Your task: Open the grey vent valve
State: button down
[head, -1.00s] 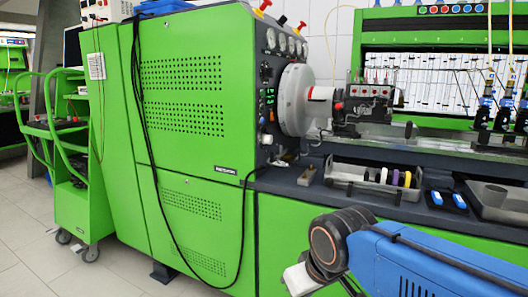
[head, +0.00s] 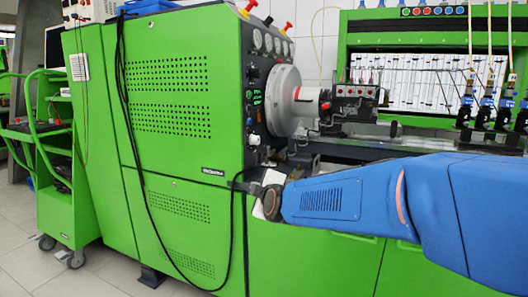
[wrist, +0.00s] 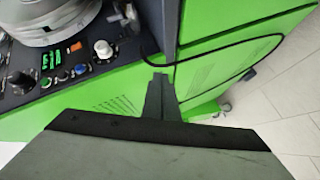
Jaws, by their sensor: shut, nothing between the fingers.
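I cannot single out a grey vent valve with certainty. A pale round knob (head: 254,139) sits low on the dark control panel (head: 258,75) at the end of the green cabinet. In the wrist view a pale knob (wrist: 103,48) stands out from the panel, left of the fingers. My gripper (head: 238,186) is in front of the cabinet's front corner, below the panel, apart from the knob. In the wrist view my gripper (wrist: 160,82) has its dark fingers together, with nothing between them. My arm hides part of the bench.
Levers with red handles (head: 288,28) stand on top of the panel. A large grey disc (head: 283,100) projects to its right. A black cable (head: 132,140) hangs down the green cabinet (head: 190,90). A green cart (head: 65,180) stands at left. The floor in front is clear.

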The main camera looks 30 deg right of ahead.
jog(key=w+d+r+n+t+h, duration=0.1)
jog(key=w+d+r+n+h, duration=0.1)
jog(key=w+d+r+h, duration=0.2)
jog(key=d, duration=0.3)
jog(key=shift+w+d+t+h, duration=0.2)
jog(key=shift+t+h, duration=0.1)
jog(key=shift+h, duration=0.1)
jog(key=x, duration=2)
jog(key=shift+a, duration=0.1)
